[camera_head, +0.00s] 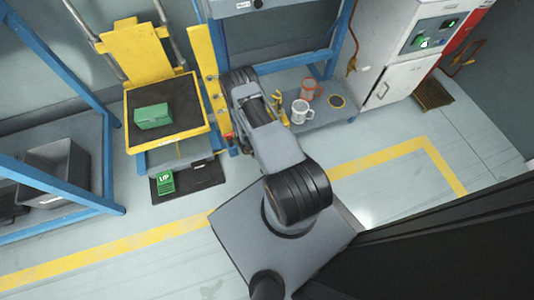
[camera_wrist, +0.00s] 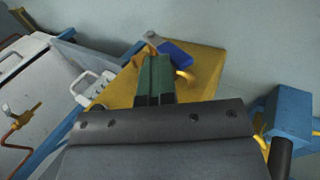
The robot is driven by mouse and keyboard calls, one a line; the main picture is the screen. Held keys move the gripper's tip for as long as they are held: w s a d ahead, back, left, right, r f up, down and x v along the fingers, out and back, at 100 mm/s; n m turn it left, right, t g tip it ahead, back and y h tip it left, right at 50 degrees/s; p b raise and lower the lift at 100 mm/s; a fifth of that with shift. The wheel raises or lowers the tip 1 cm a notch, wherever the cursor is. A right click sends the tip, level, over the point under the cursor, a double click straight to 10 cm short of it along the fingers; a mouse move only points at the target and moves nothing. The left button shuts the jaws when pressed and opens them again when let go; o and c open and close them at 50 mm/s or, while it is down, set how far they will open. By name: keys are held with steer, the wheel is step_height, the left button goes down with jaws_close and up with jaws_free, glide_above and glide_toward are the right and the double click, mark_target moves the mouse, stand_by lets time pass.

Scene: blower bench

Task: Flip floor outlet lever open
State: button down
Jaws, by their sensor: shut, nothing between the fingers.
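My gripper (camera_wrist: 154,62) shows in the wrist view as two dark green fingers held together, with nothing between them. Its tips reach over a yellow panel (camera_wrist: 205,75). Just beyond the tips is a small grey piece with a copper-coloured end (camera_wrist: 152,38). A blue lever-like piece (camera_wrist: 182,54) lies on the panel just right of the tips. I cannot tell which of these is the floor outlet lever, or whether the fingers touch either. In the head view the yellow panel (camera_head: 208,75) stands left of my arm, which hides my fingertips.
A blue shelf holds a white mug (camera_head: 300,110) and an orange mug (camera_head: 308,90). A yellow cart (camera_head: 127,140) carries a green box (camera_head: 153,116). A white cabinet (camera_head: 392,88) stands right. A brass valve (camera_wrist: 22,118) is at left in the wrist view. Marked floor is clear.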

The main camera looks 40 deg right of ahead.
steer(key=shift+w+a+f, duration=0.1)
steer(key=shift+a+f, duration=0.25)
steer(key=shift+f, duration=0.05)
steer(key=shift+d, duration=0.2)
steer(key=shift+s+d+f+b, duration=0.25)
steer(key=shift+d+b, duration=0.25)
steer(key=shift+r, duration=0.1)
steer(key=r+p, duration=0.2)
steer(key=r, duration=0.1)
steer(key=r+p, duration=0.1)
steer(key=p, duration=0.1)
steer(key=shift+d+r, duration=0.25)
steer(key=shift+r, duration=0.15)
steer(key=w+a+r+p, duration=0.2)
steer(key=a+r, duration=0.2)
steer(key=a, duration=0.3)
steer(key=shift+w+a+r, duration=0.15)
steer(key=shift+a+r, duration=0.05)
steer(key=shift+a, duration=0.15)
